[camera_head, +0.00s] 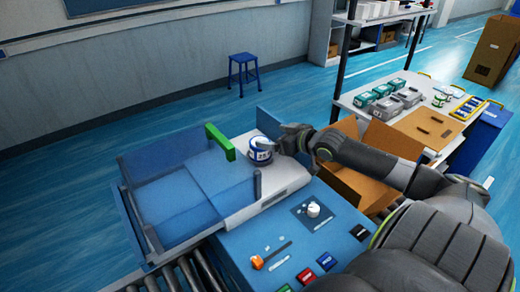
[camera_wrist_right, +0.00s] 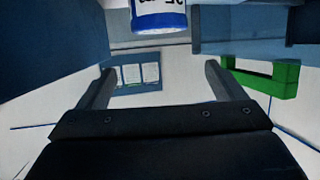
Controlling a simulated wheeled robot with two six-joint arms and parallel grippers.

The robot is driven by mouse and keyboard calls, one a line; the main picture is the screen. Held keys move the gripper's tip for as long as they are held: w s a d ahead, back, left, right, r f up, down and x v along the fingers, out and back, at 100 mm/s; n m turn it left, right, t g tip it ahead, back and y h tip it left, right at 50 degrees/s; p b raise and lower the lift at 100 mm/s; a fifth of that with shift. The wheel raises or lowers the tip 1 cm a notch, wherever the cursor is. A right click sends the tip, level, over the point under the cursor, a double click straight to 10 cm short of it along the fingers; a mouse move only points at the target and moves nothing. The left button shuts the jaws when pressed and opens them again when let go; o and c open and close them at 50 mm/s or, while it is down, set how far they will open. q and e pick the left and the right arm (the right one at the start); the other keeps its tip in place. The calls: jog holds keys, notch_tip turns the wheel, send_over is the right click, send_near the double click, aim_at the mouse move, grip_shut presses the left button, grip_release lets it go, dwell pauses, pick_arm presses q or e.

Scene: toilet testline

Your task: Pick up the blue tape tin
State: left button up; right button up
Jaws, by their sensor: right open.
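The blue tape tin (camera_head: 261,148) is a short round tin with a white top and a blue and white side. It stands on a white surface between blue panels, near a green handle. In the right wrist view the tin (camera_wrist_right: 158,14) shows at the top edge, cut off by the frame, beyond my fingertips. My right gripper (camera_head: 286,143) is just right of the tin in the head view. Its two fingers (camera_wrist_right: 158,82) are apart with nothing between them. Whether a finger touches the tin is unclear. My left gripper is not in view.
The green handle (camera_head: 220,141) stands left of the tin, and blue panels rise around it. A blue bench top (camera_head: 290,235) with small parts lies in front. A cardboard box (camera_head: 375,160) stands under my right arm. A table (camera_head: 415,115) with boxes is at right.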

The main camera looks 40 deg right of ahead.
aim_at(260, 150)
jog(key=f, duration=0.1)
jog(key=w+f, duration=0.1)
jog(key=f, duration=0.1)
jog(key=shift+a+f, duration=0.2)
jog(key=shift+f, duration=0.1)
jog(key=shift+x, duration=0.9)
jog(key=x, duration=0.4)
jog(key=shift+w+f, duration=0.1)
jog(key=shift+w, duration=0.15)
jog(key=shift+w+f, duration=0.25)
jog(key=shift+w, duration=0.3)
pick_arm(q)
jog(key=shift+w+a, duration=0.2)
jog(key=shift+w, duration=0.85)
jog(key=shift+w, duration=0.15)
pick_arm(e)
jog(key=c, duration=1.3)
jog(key=shift+o, duration=0.2)
